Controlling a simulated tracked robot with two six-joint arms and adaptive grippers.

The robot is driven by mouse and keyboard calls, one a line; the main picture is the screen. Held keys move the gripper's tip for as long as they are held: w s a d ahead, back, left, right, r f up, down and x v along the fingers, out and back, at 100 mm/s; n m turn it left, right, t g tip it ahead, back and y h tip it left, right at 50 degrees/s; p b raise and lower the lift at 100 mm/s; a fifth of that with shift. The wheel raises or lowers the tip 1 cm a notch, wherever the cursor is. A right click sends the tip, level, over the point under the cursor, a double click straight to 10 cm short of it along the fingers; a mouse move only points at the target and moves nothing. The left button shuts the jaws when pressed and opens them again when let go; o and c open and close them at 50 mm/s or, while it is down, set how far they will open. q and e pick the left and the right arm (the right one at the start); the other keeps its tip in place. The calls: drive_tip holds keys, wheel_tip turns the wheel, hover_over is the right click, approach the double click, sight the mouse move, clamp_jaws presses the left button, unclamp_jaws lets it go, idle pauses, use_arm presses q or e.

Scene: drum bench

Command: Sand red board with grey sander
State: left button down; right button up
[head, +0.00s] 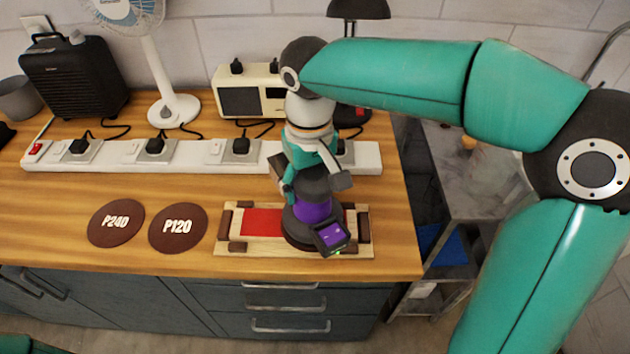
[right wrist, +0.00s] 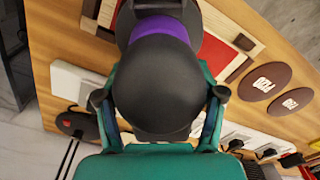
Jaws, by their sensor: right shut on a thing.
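The red board (head: 262,222) lies in a light wooden frame with dark corner blocks near the bench's front edge. The dark grey sander (head: 313,208) with a purple band stands upright over the right part of the board and hides it there. Its small screen is lit purple, with a green light below. My right gripper (head: 312,183) is shut on the sander's top from above. In the right wrist view, the fingers of my gripper (right wrist: 160,97) sit on both sides of the sander's rounded top (right wrist: 155,80), and some red board (right wrist: 212,50) shows beside it. My left gripper is out of view.
Two brown sanding discs, P240 (head: 116,222) and P120 (head: 178,228), lie left of the frame. A long white power strip (head: 195,154) with several plugs runs behind. A fan (head: 173,110), a black heater (head: 75,78) and a cream appliance (head: 250,93) stand at the back.

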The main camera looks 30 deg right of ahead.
drive_tip(key=shift+w+a, duration=0.1)
drive_tip(key=shift+a, duration=0.1)
drive_tip(key=shift+w+a+r+p, duration=0.1)
drive_tip(key=shift+w+a+p, duration=0.35)
drive_tip(key=shift+a, duration=0.25)
drive_tip(key=shift+w+a+r+p, duration=0.1)
drive_tip(key=shift+w+a+p, duration=0.25)
drive_tip(key=shift+w+a, duration=0.3)
drive_tip(key=shift+a, duration=0.35)
drive_tip(key=shift+w+a+f+p, duration=0.1)
drive_tip(key=shift+w+a+p, duration=0.25)
drive_tip(key=shift+a, duration=0.3)
drive_tip(key=shift+w+a+f+p, duration=0.1)
drive_tip(key=shift+w+a+p, duration=0.15)
drive_tip(key=shift+w+a, duration=0.25)
drive_tip(key=shift+s+a, duration=0.1)
drive_tip(key=shift+a, duration=0.25)
drive_tip(key=shift+w+a+r+p, duration=0.1)
drive_tip(key=shift+w+a+p, duration=0.45)
drive_tip(key=shift+a, duration=0.2)
drive_tip(key=shift+w+a+p, duration=0.5)
drive_tip(key=shift+w+a, duration=0.05)
drive_tip(key=shift+a, duration=0.2)
drive_tip(key=shift+s+d, duration=0.1)
drive_tip(key=shift+d, duration=0.1)
